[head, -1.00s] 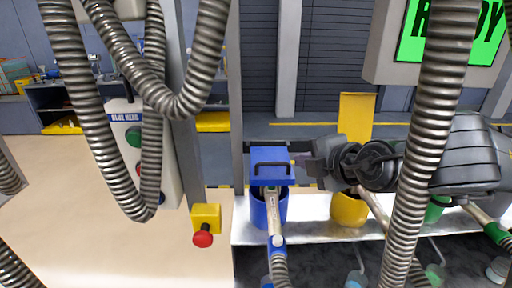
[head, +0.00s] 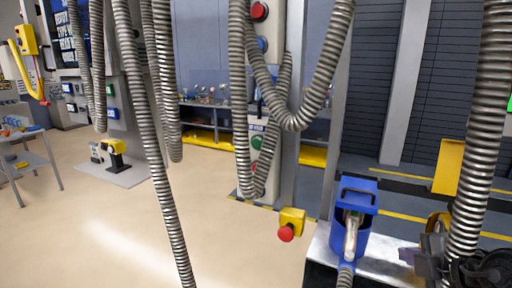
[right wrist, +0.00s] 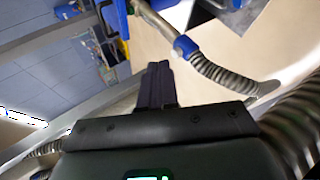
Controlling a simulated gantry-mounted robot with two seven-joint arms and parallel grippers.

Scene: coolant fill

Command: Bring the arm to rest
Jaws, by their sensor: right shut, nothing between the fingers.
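My right gripper (head: 410,257) is at the lower right edge of the head view, partly cut off and partly behind a hanging ribbed hose. In the right wrist view its two dark fingers (right wrist: 155,85) are together with nothing between them. It is apart from the blue holder (head: 348,238), which stands to its left with a nozzle (head: 352,232) resting in it. The nozzle and its blue collar (right wrist: 185,46) also show near the fingers in the right wrist view. My left gripper is not in view.
Several ribbed hoses (head: 152,150) hang across the head view. A yellow box with a red button (head: 287,232) sits left of the blue holder. A metal bench (head: 318,256) carries the holder. A yellow holder (head: 448,167) rises at right. Open beige floor (head: 100,230) fills the left.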

